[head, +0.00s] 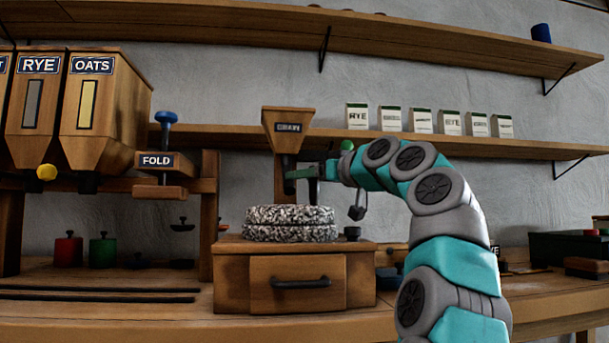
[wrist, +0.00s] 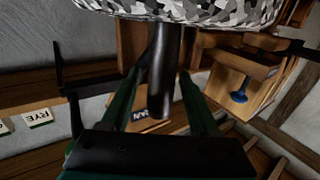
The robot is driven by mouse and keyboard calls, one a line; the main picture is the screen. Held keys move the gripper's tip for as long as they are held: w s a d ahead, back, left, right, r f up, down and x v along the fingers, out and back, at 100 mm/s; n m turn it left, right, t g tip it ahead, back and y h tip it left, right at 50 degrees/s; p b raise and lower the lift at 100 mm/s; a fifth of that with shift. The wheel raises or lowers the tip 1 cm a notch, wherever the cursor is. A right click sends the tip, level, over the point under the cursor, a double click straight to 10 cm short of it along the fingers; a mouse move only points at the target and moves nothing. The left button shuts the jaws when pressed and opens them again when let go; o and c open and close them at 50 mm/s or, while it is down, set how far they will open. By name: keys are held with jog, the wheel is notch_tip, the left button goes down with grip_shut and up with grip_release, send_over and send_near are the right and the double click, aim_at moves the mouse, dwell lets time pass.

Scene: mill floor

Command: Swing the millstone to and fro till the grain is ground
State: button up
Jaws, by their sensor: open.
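The millstone (head: 290,216) is a pair of round, speckled grey stones stacked on a wooden mill box. A dark upright handle stands on its top at the right. In the wrist view the speckled stone (wrist: 190,10) fills the top edge, and the dark handle (wrist: 167,70) reaches from it in between my green fingers. My gripper (head: 303,174) is above the stone at the handle, open, with a finger (wrist: 203,105) on each side of it. Whether a finger touches the handle I cannot tell. A wooden grain hopper (head: 288,120) is just above; the grain itself is not visible.
The mill box has a shut drawer (head: 297,284) with a dark pull. Bins marked RYE (head: 33,95) and OATS (head: 100,110) hang at left, beside a FOLD station (head: 158,162). Packets (head: 421,120) line the shelf.

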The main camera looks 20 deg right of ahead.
jog(key=shift+w, duration=0.3)
jog(key=shift+a, duration=0.1)
grip_shut()
dwell(1.2)
